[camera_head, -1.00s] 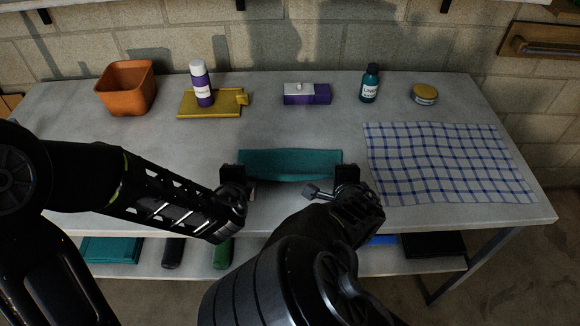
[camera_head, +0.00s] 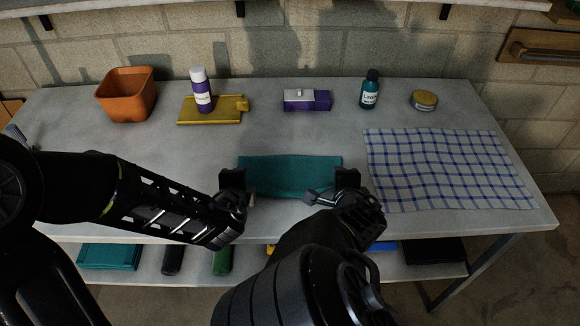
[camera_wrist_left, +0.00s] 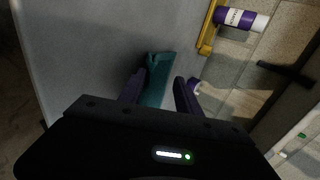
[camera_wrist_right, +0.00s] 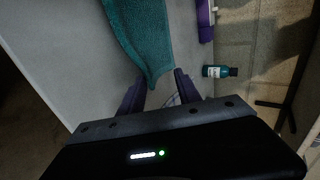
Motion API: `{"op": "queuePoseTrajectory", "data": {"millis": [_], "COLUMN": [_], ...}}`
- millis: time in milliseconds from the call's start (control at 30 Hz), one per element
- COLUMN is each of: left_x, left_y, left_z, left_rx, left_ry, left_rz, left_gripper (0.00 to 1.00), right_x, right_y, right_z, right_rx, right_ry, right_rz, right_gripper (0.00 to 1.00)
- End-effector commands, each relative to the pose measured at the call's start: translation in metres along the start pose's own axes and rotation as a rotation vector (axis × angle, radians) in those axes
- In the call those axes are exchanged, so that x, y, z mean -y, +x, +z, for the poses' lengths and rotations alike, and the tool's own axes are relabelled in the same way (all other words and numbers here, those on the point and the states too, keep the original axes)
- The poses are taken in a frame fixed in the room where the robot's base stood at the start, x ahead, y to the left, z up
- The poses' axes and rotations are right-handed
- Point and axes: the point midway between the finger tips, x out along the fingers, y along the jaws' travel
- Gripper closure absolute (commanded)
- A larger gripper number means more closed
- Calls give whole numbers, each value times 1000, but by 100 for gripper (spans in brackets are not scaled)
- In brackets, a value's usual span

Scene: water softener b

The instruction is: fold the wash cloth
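The teal wash cloth (camera_head: 290,174) lies as a wide strip near the front middle of the table. My left gripper (camera_head: 236,184) is at its left end and my right gripper (camera_head: 346,184) is at its right end. In the left wrist view, the cloth (camera_wrist_left: 157,80) reaches between the spread fingers (camera_wrist_left: 160,90). In the right wrist view, a narrowing end of the cloth (camera_wrist_right: 140,35) reaches the gap between the spread fingers (camera_wrist_right: 160,88). Both grippers look open. The cloth's underside is hidden, so its layers cannot be told.
A blue-checked cloth (camera_head: 450,168) lies flat at the right. Along the back stand an orange pot (camera_head: 127,95), a purple bottle (camera_head: 202,92) by a yellow tray (camera_head: 205,117), a purple box (camera_head: 307,100), a teal bottle (camera_head: 370,90) and a tin (camera_head: 424,99). The table (camera_head: 290,138) is clear behind the cloth.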

Motion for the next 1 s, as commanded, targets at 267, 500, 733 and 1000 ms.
{"op": "queuePoseTrajectory", "data": {"millis": [267,500,733,1000], "left_x": [33,54,56,56], "left_y": [-34,-60,-63,-63], "left_z": [-1,-1,-1,-1], "left_rx": [-3,-1,-1,-1], "left_ry": [-2,-2,1,1], "left_rz": [-8,-5,0,-1], "left_gripper": [60,60,60,60], "right_x": [30,53,55,55], "right_y": [-34,-60,-63,-63], "right_z": [3,1,-1,-1], "right_rx": [10,4,1,1], "right_ry": [6,2,1,1], "right_rz": [0,-1,2,1], "right_gripper": [60,60,60,60]}}
